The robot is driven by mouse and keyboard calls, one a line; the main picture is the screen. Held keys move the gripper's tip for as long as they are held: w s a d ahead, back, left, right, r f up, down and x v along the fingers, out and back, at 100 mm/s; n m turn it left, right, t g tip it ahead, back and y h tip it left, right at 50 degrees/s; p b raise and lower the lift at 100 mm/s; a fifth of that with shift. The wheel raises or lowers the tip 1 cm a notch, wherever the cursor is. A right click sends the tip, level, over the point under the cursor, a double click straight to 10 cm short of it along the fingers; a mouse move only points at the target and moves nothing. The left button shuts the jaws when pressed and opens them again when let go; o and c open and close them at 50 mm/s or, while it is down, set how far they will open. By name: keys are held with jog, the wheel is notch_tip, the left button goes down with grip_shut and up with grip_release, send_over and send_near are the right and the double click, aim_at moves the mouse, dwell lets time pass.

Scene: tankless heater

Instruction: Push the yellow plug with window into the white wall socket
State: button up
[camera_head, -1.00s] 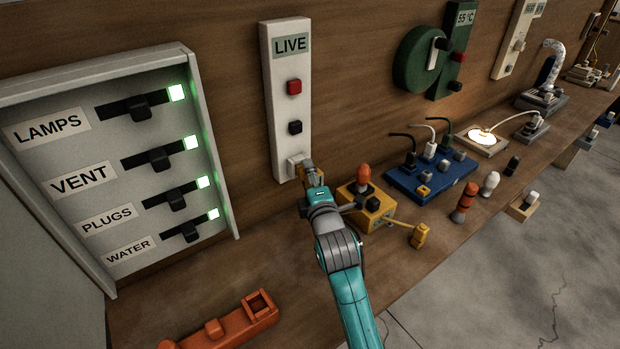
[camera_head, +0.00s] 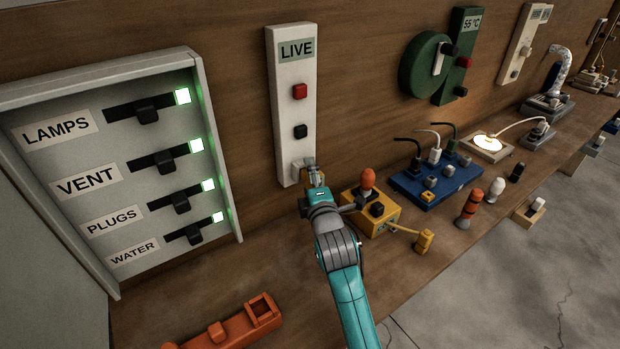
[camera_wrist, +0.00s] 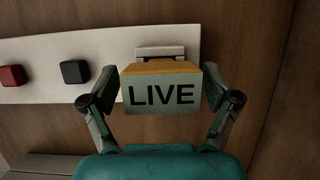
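The yellow plug with window (camera_wrist: 162,92) is between my fingers in the wrist view, its pale window face reading LIVE and its yellow top edge showing. My gripper (camera_wrist: 162,78) is shut on its two sides. The white wall socket (camera_wrist: 160,52) shows just beyond the plug, which covers its lower part. In the head view the white socket (camera_head: 297,173) is at the bottom of the white LIVE panel (camera_head: 291,105). My gripper (camera_head: 311,176) is right at it and mostly hides the plug. I cannot tell how far the plug is in.
A yellow box (camera_head: 370,212) with an orange knob and a cabled yellow plug (camera_head: 424,241) stands close right of my arm. The switch cabinet (camera_head: 120,160) is at left, with green lights lit. An orange holder (camera_head: 230,325) lies in front. Bench between is clear.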

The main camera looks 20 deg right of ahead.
jog(key=s, duration=1.2)
jog(key=shift+a, duration=0.25)
